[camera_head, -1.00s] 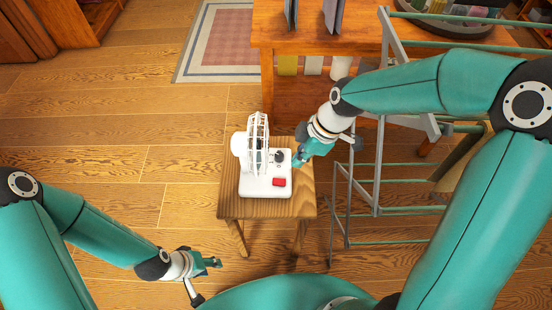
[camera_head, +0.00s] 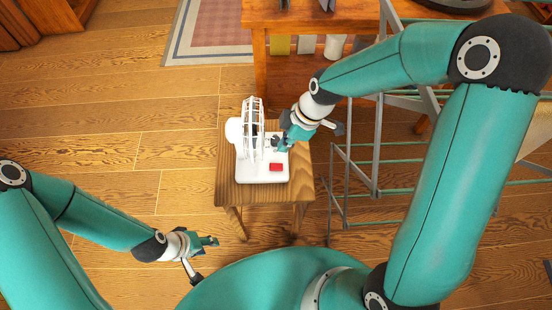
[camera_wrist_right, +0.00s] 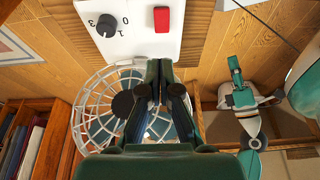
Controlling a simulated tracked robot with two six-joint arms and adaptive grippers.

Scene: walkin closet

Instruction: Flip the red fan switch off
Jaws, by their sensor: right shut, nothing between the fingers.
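A white desk fan (camera_head: 250,150) stands on a small wooden stool (camera_head: 228,194). Its red switch (camera_head: 276,167) is on the front right of the white base; the switch also shows in the right wrist view (camera_wrist_right: 162,19), beside a dark knob (camera_wrist_right: 106,26) marked with numbers. Whether the switch is on or off, I cannot tell. My right gripper (camera_head: 279,146) is above the back right part of the base, behind the red switch. In the right wrist view its fingers (camera_wrist_right: 159,68) are together and empty, apart from the switch. My left gripper (camera_head: 214,241) hangs over the floor at lower left, away from the fan; its opening is unclear.
A metal drying rack (camera_head: 375,150) stands right of the stool, close to my right arm. A wooden table (camera_head: 262,40) is behind the stool. A rug (camera_head: 207,35) lies at the back left. The floor left of the stool is clear.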

